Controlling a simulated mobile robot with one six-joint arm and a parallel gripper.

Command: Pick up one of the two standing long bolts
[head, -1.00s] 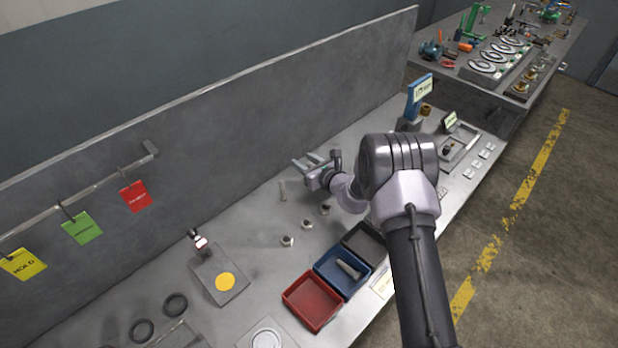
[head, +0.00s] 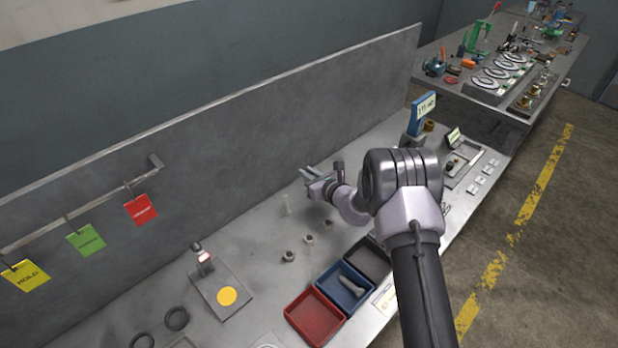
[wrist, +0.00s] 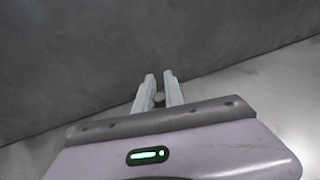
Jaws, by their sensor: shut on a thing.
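My gripper (head: 308,176) is over the back of the bench near the upright panel. In the wrist view my gripper (wrist: 159,78) is shut on a long bolt (wrist: 158,99), whose round grey end shows between the two fingers. The rest of this bolt is hidden, and I cannot tell whether it is clear of the bench.
Several short fasteners (head: 309,239) stand in front of the bolts. Red (head: 318,328), blue (head: 334,302) and dark (head: 372,275) bins line the front edge; a bolt lies in the blue one. The grey back panel (head: 250,130) rises close behind my gripper. A blue display (head: 422,115) stands to the right.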

